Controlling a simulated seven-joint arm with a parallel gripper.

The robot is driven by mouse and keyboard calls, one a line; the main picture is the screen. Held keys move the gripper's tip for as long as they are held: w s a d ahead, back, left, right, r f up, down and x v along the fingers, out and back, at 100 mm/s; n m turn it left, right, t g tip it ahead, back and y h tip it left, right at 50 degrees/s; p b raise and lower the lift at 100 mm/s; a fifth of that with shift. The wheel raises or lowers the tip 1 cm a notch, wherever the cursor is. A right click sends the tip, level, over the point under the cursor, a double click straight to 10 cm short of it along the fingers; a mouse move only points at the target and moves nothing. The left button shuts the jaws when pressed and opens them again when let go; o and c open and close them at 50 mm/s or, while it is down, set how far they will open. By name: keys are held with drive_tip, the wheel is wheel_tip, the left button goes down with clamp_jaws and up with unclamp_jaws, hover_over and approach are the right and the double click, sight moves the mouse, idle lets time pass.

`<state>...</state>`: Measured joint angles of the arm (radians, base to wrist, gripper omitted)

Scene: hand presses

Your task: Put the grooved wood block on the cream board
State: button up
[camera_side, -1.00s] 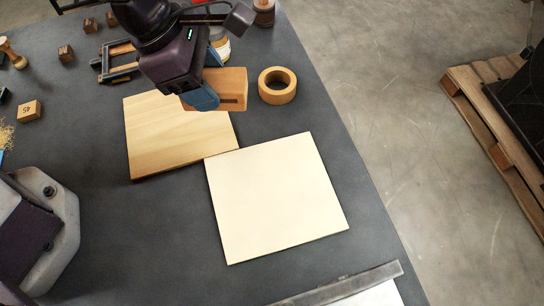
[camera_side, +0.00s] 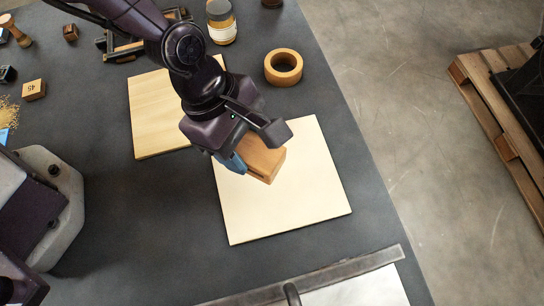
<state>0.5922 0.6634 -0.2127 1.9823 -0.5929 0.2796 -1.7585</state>
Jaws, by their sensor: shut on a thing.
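The wood block (camera_side: 264,160) is orange-brown, and a dark groove shows along its lower edge. My gripper (camera_side: 243,163) is shut on it, with one blue finger showing at its left side. The block is over the upper middle of the cream board (camera_side: 290,205), tilted in the picture. I cannot tell whether it touches the board or hangs a little above it. My arm and gripper hide the board's upper left corner and part of the block.
A light wood board (camera_side: 158,112) lies to the upper left, partly behind my arm. A wooden ring (camera_side: 283,67) and a jar (camera_side: 221,22) stand at the back. A small block marked 45 (camera_side: 34,90) sits at the left. A metal bar (camera_side: 330,278) crosses the front edge.

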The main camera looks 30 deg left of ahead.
sight(271, 155)
drive_tip(key=d+f, duration=0.1)
drive_tip(key=w+d+f, duration=0.1)
drive_tip(key=f, duration=0.1)
drive_tip(key=w+d+f, duration=0.1)
drive_tip(key=f, duration=0.1)
drive_tip(key=shift+w, duration=0.25)
drive_tip(key=shift+f, duration=1.5)
drive_tip(key=shift+f, duration=0.1)
drive_tip(key=o, duration=1)
drive_tip(key=shift+c, duration=0.2)
drive_tip(key=v, duration=1.2)
